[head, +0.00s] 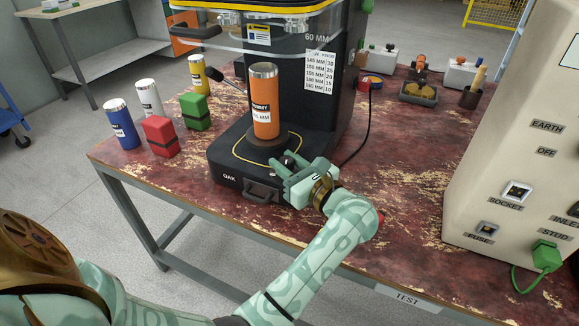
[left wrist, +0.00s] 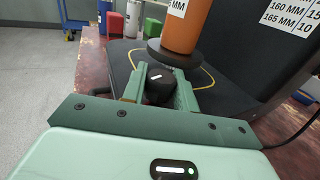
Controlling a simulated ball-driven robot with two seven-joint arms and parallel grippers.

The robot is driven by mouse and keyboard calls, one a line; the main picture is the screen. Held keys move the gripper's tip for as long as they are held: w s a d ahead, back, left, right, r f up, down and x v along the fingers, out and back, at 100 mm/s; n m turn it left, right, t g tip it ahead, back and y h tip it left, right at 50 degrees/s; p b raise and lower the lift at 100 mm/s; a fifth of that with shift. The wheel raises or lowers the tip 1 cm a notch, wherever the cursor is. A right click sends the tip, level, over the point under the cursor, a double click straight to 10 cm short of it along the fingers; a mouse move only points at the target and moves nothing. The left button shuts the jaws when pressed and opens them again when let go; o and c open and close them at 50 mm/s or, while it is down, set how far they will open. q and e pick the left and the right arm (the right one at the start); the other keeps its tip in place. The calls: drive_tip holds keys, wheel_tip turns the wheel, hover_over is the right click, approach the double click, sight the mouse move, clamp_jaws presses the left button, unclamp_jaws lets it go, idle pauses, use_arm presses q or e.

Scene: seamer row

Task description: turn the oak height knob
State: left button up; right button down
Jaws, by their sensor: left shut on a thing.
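The oak height knob (left wrist: 158,84) is a dark round knob with a pale mark, on the front of the black machine labelled OAK (head: 228,178). My left gripper (head: 288,165) reaches in to the front of this machine. In the left wrist view its two green fingers (left wrist: 160,88) stand on either side of the knob and are shut on it. In the head view the fingers mostly hide the knob. An orange can (head: 264,105) with a height label stands upright on the machine's round plate (head: 268,140), just behind the knob. My right gripper is not in view.
A height chart (head: 318,72) is on the machine. Blue (head: 122,124), white (head: 149,98) and yellow (head: 197,73) cans and red (head: 160,136) and green (head: 195,111) blocks stand left. A beige test cabinet (head: 500,150) stands right. A black cable (head: 368,125) runs behind my gripper.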

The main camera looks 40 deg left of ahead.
use_arm(q)
drive_tip(key=n+g+b, duration=0.1)
drive_tip(key=g, duration=0.1)
drive_tip(key=n+g+b, duration=0.1)
drive_tip(key=shift+f+n+g, duration=0.3)
drive_tip(key=shift+g, duration=0.1)
drive_tip(key=shift+r+n+g+b, duration=0.15)
drive_tip(key=shift+n+g+b, duration=0.85)
drive_tip(key=shift+g, duration=0.4)
drive_tip(key=shift+r+g, duration=0.2)
drive_tip(key=shift+g, duration=0.2)
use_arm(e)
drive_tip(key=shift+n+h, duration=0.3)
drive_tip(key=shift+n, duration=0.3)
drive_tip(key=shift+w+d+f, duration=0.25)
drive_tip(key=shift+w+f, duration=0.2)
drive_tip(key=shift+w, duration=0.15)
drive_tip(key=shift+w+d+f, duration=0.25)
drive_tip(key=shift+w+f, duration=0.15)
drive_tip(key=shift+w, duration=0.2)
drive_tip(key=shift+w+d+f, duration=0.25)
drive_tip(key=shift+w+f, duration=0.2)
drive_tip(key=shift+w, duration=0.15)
use_arm(q)
drive_tip(key=o, duration=1)
drive_tip(key=shift+c, duration=0.2)
